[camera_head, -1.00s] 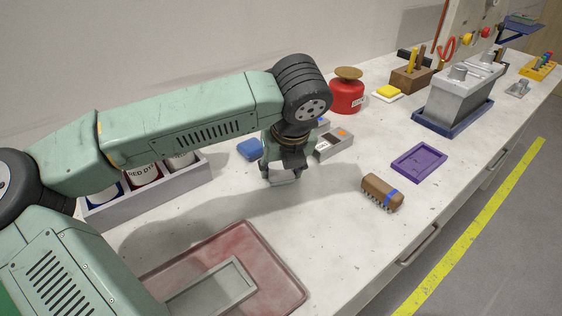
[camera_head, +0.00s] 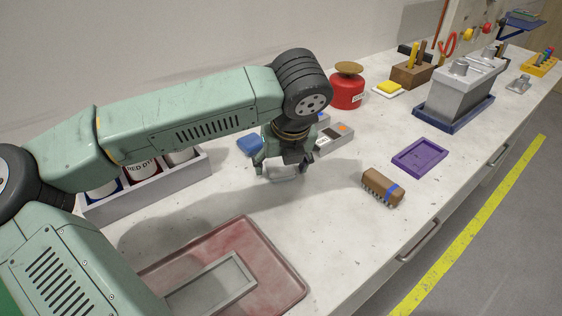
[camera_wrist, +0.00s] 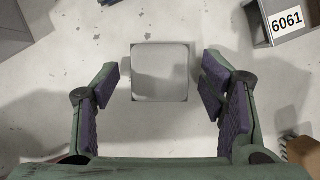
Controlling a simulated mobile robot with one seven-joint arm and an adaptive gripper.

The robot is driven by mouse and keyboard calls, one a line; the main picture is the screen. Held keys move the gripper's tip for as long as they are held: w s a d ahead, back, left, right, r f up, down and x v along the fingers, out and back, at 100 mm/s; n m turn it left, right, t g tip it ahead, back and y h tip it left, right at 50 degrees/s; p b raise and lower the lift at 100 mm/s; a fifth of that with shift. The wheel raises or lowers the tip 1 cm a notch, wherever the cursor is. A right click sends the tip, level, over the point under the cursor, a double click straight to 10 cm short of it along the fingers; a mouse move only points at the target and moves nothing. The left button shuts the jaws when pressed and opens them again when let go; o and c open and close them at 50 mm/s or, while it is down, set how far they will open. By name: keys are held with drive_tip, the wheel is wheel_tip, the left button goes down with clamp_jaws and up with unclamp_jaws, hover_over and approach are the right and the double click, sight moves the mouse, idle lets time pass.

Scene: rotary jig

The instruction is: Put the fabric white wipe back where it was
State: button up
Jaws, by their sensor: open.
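A brown brush (camera_head: 382,187) and a purple tray (camera_head: 420,157) lie to the right. A reddish tray (camera_head: 285,270) is in front, and a can rack (camera_head: 150,192) is left.

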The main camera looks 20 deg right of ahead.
drive_tip(key=shift+r, duration=0.35)
drive_tip(key=b+v, duration=0.1)
drive_tip(key=v, duration=1)
drive_tip(key=shift+s+r, duration=0.2)
drive_tip(key=shift+r, duration=0.1)
